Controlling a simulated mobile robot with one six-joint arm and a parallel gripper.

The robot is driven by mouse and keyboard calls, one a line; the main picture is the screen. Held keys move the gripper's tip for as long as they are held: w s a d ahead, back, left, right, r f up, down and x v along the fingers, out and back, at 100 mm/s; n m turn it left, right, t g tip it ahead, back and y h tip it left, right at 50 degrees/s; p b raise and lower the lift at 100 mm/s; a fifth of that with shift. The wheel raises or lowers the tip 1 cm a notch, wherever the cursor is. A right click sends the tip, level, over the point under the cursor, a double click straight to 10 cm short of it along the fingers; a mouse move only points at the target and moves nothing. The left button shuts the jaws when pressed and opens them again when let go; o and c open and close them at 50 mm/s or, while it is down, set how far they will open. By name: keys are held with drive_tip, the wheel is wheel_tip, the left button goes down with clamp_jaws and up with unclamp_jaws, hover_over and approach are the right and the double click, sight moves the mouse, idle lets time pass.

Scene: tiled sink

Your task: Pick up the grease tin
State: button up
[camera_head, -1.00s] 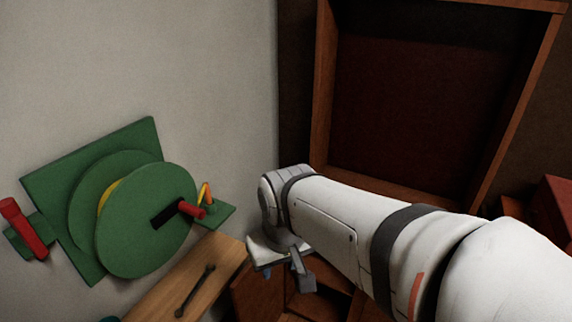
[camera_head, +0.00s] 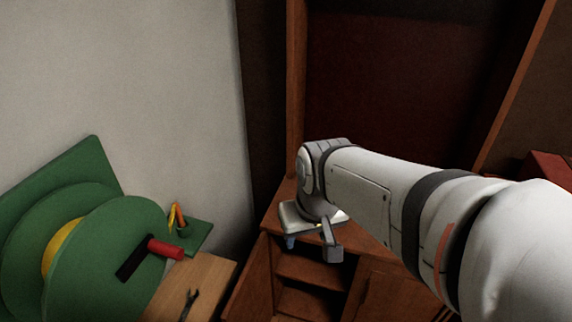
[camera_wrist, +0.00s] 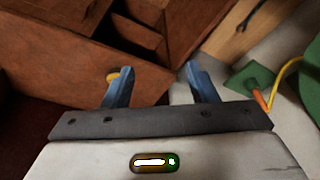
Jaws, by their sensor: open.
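My gripper (camera_wrist: 157,78) is open, its two blue fingers apart with nothing between them in the wrist view. In the head view my gripper (camera_head: 312,238) hangs over the wooden cabinet, mostly hidden by my wrist. A small round yellow thing (camera_wrist: 113,77) shows just left of the left finger in the wrist view, on the cabinet's brown top. It may be the grease tin, but the finger partly covers it and I cannot tell for sure. No other tin shows clearly.
The wooden cabinet (camera_head: 262,283) has open shelves below its top. A green reel (camera_head: 110,255) with a red handle (camera_head: 165,249) is on the left by the wall. A dark wrench (camera_head: 188,304) lies on a light wooden board (camera_head: 208,277). A tall wooden frame (camera_head: 296,90) stands behind.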

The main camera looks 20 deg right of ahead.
drive_tip(key=o, duration=0.6)
drive_tip(key=w+d+f+b, duration=0.3)
drive_tip(key=w+d+f, duration=0.1)
drive_tip(key=w, duration=0.3)
drive_tip(key=w+d+f+m+t+b, duration=0.1)
drive_tip(key=w+d+f+b, duration=0.3)
drive_tip(key=w+f, duration=0.3)
drive_tip(key=shift+d, duration=0.25)
drive_tip(key=shift+o, duration=1.4)
drive_tip(key=w+d+f+m+t+b, duration=0.1)
drive_tip(key=w+d+f+b, duration=0.3)
drive_tip(key=w+d+f, duration=0.2)
drive_tip(key=shift+w+d+f+h, duration=0.4)
drive_tip(key=shift+w+f, duration=0.3)
drive_tip(key=shift+f, duration=0.05)
drive_tip(key=shift+d+b+x, duration=0.2)
drive_tip(key=shift+x, duration=1.15)
drive_tip(key=shift+d+b+x, duration=0.15)
drive_tip(key=shift+d+x, duration=0.05)
drive_tip(key=shift+x, duration=1.2)
drive_tip(key=shift+d+b+x, duration=0.2)
drive_tip(key=shift+x, duration=1.15)
